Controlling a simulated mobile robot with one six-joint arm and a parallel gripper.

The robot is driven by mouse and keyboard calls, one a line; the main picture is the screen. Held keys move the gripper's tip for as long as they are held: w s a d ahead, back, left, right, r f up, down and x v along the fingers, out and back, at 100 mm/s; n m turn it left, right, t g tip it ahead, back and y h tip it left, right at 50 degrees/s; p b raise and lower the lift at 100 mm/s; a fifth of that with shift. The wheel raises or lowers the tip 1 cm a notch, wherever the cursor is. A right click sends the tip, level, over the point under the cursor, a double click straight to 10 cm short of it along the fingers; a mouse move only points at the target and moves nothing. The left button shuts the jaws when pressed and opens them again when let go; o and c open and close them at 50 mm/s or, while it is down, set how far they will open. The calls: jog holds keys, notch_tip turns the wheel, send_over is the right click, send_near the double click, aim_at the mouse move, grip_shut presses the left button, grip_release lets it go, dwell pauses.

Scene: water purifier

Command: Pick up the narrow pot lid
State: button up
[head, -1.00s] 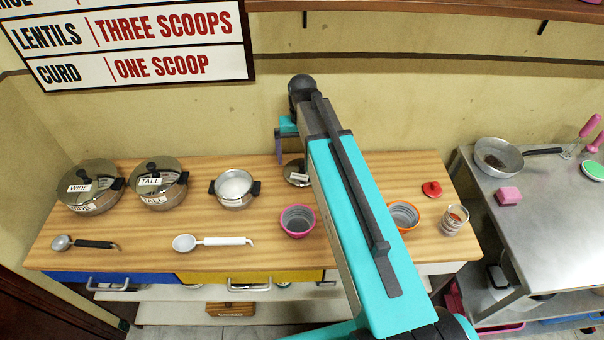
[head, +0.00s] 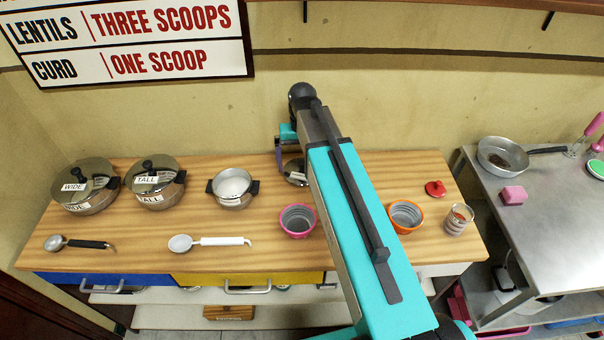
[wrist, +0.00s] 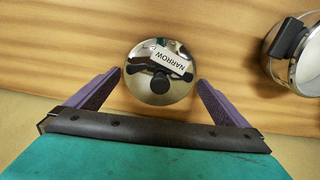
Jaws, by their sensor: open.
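The narrow pot lid (wrist: 160,88) is a small round shiny metal lid with a black knob and a white "NARROW" label. It lies on the wooden counter in the wrist view. In the head view the lid (head: 294,170) is partly hidden behind my arm. My gripper (wrist: 160,85) is open, with one purple finger on each side of the lid's near part and a gap on both sides. In the head view my gripper (head: 283,150) is mostly hidden by my arm.
An open pot (head: 233,187) stands left of the lid; its edge also shows in the wrist view (wrist: 312,70). A pink bowl (head: 298,220) sits in front. Wide (head: 88,190) and tall (head: 155,185) lidded pots stand farther left. An orange bowl (head: 405,216) is right of my arm.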

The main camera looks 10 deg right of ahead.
aim_at(302, 161)
jog(key=shift+f+b, duration=0.3)
jog(key=shift+f, duration=0.4)
jog(key=shift+c, duration=0.4)
jog(key=c, duration=0.7)
jog(key=shift+o, duration=0.2)
jog(key=shift+r, duration=0.1)
jog(key=shift+r+b, duration=0.8)
jog(key=shift+r, duration=4.15)
jog(key=n, duration=0.3)
jog(key=shift+w+f, duration=0.15)
jog(key=n, duration=0.4)
jog(key=shift+w+f, duration=0.1)
jog(key=shift+w, duration=0.05)
